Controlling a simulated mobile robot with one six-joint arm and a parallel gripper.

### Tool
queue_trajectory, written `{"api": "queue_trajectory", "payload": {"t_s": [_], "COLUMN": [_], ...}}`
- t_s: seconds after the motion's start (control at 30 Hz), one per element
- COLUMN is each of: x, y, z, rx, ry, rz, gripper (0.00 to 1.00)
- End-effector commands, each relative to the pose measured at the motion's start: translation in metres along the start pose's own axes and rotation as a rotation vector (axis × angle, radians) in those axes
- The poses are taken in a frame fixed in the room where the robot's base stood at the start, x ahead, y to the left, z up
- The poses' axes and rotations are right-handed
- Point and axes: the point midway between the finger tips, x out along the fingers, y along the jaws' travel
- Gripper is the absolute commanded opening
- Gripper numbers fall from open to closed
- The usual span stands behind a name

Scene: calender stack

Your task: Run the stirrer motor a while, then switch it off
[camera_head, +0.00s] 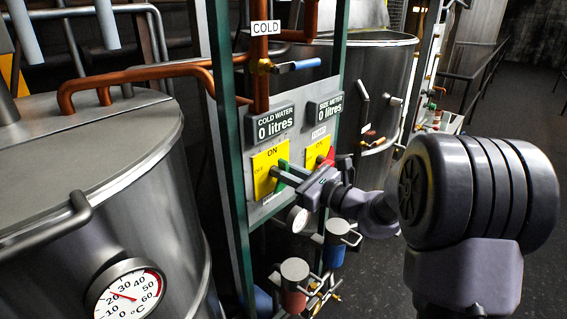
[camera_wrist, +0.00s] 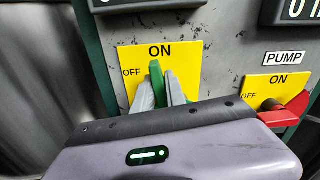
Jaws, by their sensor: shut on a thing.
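A green switch handle (camera_wrist: 157,80) stands on a yellow ON/OFF plate (camera_wrist: 186,62). In the wrist view it points up towards ON. My gripper (camera_wrist: 160,92) is shut on it, with one grey finger on each side. In the head view my gripper (camera_head: 281,175) reaches the left yellow plate (camera_head: 262,172) from the right. A red switch handle (camera_wrist: 290,112) sits on a second yellow plate (camera_wrist: 278,84) to the right, labelled PUMP. I cannot read which switch is the stirrer's.
Displays reading 0 litres (camera_head: 276,124) are above the switches. A steel tank with a dial (camera_head: 125,292) fills the left, another tank (camera_head: 385,75) stands behind. A blue-handled valve (camera_head: 305,64) and copper pipes (camera_head: 140,77) are above. Filter housings (camera_head: 295,272) hang below. Floor at right is clear.

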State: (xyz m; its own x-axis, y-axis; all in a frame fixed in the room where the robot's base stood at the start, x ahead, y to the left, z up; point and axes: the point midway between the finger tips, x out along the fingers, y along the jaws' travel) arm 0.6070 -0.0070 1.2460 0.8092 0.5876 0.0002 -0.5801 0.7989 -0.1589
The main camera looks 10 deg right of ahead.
Motion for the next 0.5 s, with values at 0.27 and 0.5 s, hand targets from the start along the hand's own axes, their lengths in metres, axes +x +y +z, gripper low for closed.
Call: {"api": "queue_trajectory", "payload": {"t_s": [0.27,0.5], "x": [-0.0001,-0.0001], "y": [-0.0023,-0.0027], "z": [0.0012,-0.0004], "rx": [0.125,0.170], "ry": [0.001,0.001], "rz": [0.000,0.000], "gripper": [0.00,0.00]}}
